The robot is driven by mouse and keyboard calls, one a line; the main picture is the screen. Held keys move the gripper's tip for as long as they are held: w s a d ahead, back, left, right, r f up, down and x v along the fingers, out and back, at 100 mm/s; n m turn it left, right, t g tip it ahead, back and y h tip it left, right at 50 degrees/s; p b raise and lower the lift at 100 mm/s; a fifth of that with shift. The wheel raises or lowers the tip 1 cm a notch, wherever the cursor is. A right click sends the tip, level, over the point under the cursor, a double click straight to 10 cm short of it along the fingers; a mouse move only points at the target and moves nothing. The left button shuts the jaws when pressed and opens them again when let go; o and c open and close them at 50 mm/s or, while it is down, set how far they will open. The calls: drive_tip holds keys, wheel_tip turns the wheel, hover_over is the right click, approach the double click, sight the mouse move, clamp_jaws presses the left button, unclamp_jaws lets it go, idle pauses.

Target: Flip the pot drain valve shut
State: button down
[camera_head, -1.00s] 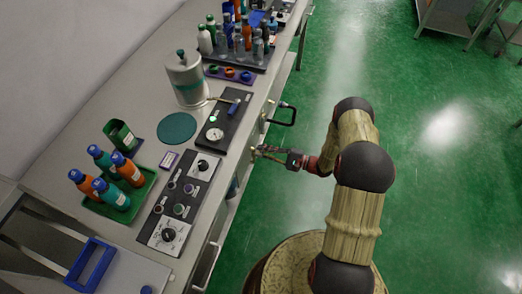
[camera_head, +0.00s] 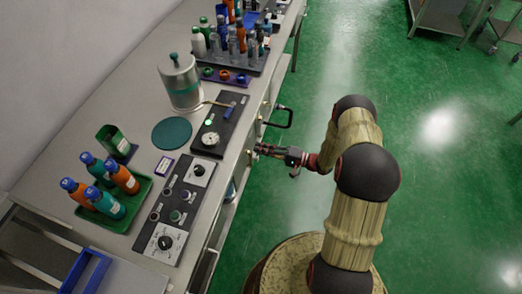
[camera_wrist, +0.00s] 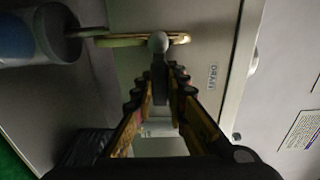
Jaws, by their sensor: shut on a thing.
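The drain valve shows in the wrist view as a brass pipe (camera_wrist: 130,42) with a pale round hub and a narrow grey lever (camera_wrist: 160,84). A DRAIN label (camera_wrist: 213,77) is on the panel to its right. My gripper (camera_wrist: 170,76) has its fingers closed about the lever, just below the hub in the picture. In the head view my gripper (camera_head: 259,148) is at the front of the bench, and the valve is too small to make out. The steel pot (camera_head: 181,85) with a teal lid knob stands on the bench above.
A blue-and-grey cylinder (camera_wrist: 35,37) hangs at the upper left of the wrist view. Control panels (camera_head: 178,208) and a green bottle tray (camera_head: 140,210) are on top.

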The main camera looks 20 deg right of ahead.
drive_tip(key=shift+s, duration=0.1)
idle(0.3)
drive_tip(key=c, duration=1.8)
unclamp_jaws()
drive_tip(key=shift+o, duration=0.2)
drive_tip(key=v, duration=1.2)
